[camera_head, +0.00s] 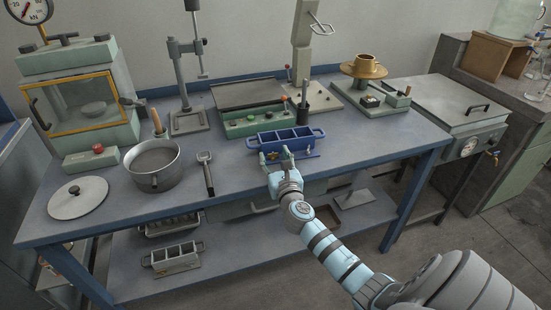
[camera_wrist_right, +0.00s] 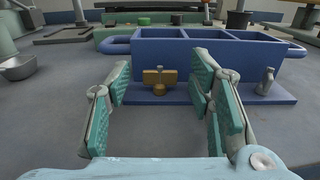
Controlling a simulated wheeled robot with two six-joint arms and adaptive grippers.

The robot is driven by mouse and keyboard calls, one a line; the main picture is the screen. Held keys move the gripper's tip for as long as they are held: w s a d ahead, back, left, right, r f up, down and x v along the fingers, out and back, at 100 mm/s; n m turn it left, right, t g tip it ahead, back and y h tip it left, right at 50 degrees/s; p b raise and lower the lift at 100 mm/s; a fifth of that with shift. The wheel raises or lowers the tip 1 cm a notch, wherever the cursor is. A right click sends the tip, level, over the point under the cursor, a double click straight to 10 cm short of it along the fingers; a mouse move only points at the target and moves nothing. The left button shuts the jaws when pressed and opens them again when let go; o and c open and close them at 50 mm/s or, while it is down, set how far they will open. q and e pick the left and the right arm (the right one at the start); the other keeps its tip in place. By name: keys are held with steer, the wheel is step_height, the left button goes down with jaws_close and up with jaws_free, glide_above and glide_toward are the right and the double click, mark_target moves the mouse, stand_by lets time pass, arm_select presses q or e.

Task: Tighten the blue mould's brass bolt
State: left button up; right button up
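The blue mould (camera_head: 287,139) stands on the bench near its front edge, with open square compartments and a loop handle at each end. In the right wrist view the mould (camera_wrist_right: 215,58) fills the upper middle. Its brass bolt (camera_wrist_right: 160,78) sits low on the front face, left of centre; a grey bolt (camera_wrist_right: 266,80) is further right. My right gripper (camera_head: 275,157) is in front of the mould; in the wrist view its green-padded fingers (camera_wrist_right: 158,92) are apart, with the brass bolt beyond and between them. Nothing is held. My left gripper is not in view.
A steel pot (camera_head: 153,165), a scoop (camera_head: 207,172) and a round lid (camera_head: 78,198) lie to the left.

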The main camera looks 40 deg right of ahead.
jaws_close()
steer(key=shift+w+a+f+m+g+h+b, duration=0.15)
steer(key=shift+m+g+h, duration=0.15)
steer(key=shift+m+h, duration=0.2)
steer(key=shift+a+r+m+g+h+b, duration=0.15)
steer(key=shift+m+g+h, duration=0.2)
steer(key=shift+h, duration=0.25)
steer(key=m+g+h+b, duration=0.2)
steer(key=h, duration=0.1)
steer(key=shift+w+a+f+m, duration=0.1)
steer(key=shift+w+f+m, duration=0.05)
steer(key=shift+f+m, duration=0.1)
steer(key=shift+r+g+h, duration=0.15)
steer(key=shift+g+h, duration=0.15)
steer(key=shift+g, duration=0.15)
steer(key=shift+r, duration=0.1)
steer(key=shift+o, duration=0.2)
jaws_free()
steer(key=v, duration=1.2)
